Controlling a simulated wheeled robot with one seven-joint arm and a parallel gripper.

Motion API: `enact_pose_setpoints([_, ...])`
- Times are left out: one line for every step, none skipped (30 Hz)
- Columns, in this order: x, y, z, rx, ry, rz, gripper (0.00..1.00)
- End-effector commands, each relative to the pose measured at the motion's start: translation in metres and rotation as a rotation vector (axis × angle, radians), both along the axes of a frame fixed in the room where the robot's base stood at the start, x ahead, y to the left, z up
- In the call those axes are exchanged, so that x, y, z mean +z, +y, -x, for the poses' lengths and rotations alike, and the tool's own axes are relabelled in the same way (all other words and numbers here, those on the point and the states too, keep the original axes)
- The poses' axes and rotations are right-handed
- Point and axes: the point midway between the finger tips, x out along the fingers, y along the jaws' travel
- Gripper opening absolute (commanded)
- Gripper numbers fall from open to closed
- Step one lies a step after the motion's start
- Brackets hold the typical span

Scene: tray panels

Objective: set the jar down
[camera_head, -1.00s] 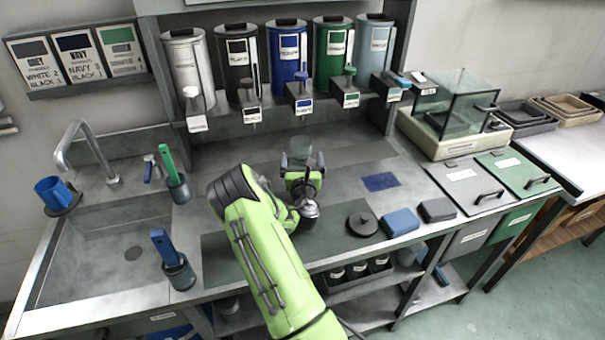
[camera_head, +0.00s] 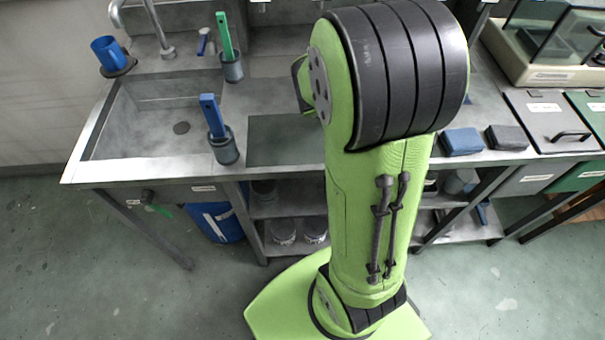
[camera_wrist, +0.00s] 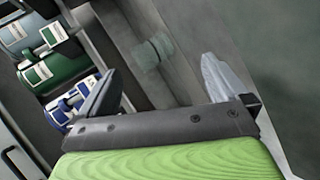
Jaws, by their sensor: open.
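A clear, greenish glass jar (camera_wrist: 153,52) shows in the wrist view, out beyond my fingertips, on a grey surface. My gripper (camera_wrist: 160,68) is open, with its two fingers wide apart and nothing between them. A gap shows between the fingers and the jar. In the head view my own arm fills the middle and hides both the jar and my gripper.
In the wrist view green (camera_wrist: 54,68) and blue (camera_wrist: 74,100) labelled canisters are on the left. In the head view the sink (camera_head: 150,140), a holder with a blue-handled tool (camera_head: 223,147) and a blue block (camera_head: 461,141) flank my arm.

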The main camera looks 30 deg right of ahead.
Motion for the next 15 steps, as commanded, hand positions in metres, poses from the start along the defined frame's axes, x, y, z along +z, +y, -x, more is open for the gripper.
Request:
enact_pose_setpoints([0.008,0.032,0.007,-0.017,-0.097,-0.166,1.0])
enact_pose_setpoints([0.01,0.053,0.013,-0.03,-0.141,-0.275,1.0])
enact_pose_setpoints([0.013,0.083,0.022,-0.041,-0.182,-0.415,1.0])
enact_pose_setpoints([0.017,0.107,0.03,-0.046,-0.205,-0.513,1.0])
enact_pose_setpoints([0.02,0.13,0.04,-0.05,-0.217,-0.607,1.0])
enact_pose_setpoints([0.024,0.16,0.057,-0.053,-0.221,-0.719,1.0])
enact_pose_setpoints([0.026,0.181,0.07,-0.054,-0.214,-0.791,1.0])
enact_pose_setpoints([0.028,0.2,0.084,-0.057,-0.202,-0.853,1.0])
enact_pose_setpoints([0.03,0.221,0.103,-0.06,-0.181,-0.919,1.0])
enact_pose_setpoints([0.03,0.234,0.117,-0.065,-0.162,-0.954,1.0])
enact_pose_setpoints([0.031,0.244,0.129,-0.069,-0.146,-0.982,1.0])
enact_pose_setpoints([0.03,0.254,0.142,-0.076,-0.126,-1.008,1.0])
enact_pose_setpoints([0.03,0.26,0.15,-0.079,-0.113,-1.021,1.0])
enact_pose_setpoints([0.029,0.264,0.156,-0.084,-0.104,-1.029,1.0])
enact_pose_setpoints([0.029,0.267,0.162,-0.088,-0.095,-1.035,1.0])
